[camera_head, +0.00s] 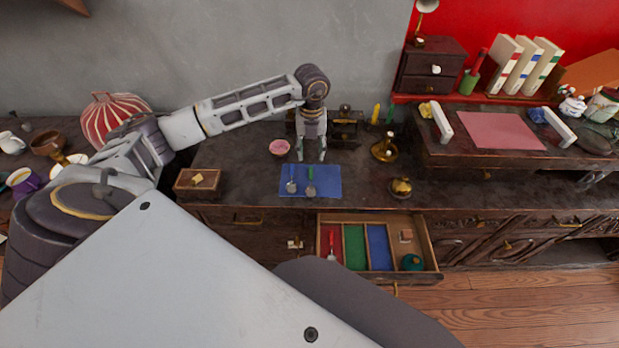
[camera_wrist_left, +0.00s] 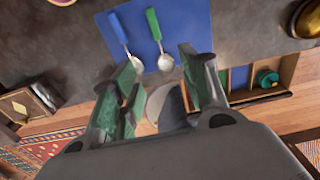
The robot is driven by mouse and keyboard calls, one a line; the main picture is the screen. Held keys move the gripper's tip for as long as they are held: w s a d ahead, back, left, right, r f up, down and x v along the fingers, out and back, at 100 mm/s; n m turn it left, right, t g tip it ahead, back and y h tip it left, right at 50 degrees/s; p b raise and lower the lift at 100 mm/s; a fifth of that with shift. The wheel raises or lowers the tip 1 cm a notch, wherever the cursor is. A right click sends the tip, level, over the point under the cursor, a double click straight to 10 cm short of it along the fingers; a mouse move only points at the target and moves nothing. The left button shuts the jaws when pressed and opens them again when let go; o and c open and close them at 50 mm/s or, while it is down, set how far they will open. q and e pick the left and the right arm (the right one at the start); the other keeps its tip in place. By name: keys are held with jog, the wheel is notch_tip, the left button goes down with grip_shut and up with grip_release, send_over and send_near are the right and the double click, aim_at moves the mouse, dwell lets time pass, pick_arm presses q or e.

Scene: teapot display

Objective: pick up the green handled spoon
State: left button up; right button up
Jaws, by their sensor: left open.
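The green handled spoon (camera_head: 310,174) lies on a blue mat (camera_head: 330,181) on the dark desk, with its silver bowl toward the front edge. In the left wrist view the green handled spoon (camera_wrist_left: 153,24) shows with its bowl between the fingertips in the picture. A blue handled spoon (camera_head: 291,185) lies beside it to the left, also in the wrist view (camera_wrist_left: 118,27). My left gripper (camera_head: 311,157) is open and empty, pointing down above the back edge of the mat. My right gripper is not in view.
An open drawer (camera_head: 431,244) below the mat has red, green and blue compartments; a red handled utensil (camera_head: 331,243) lies in the red one. A wooden box (camera_head: 197,183), a pink-filled bowl (camera_head: 279,147) and a brass candlestick (camera_head: 385,150) stand around the mat.

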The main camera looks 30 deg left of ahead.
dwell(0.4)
pick_arm(q)
send_over(311, 181)
jog(key=shift+w+a+f, duration=0.1)
jog(key=shift+f, duration=4.15)
jog(key=shift+f, duration=2.6)
grip_shut()
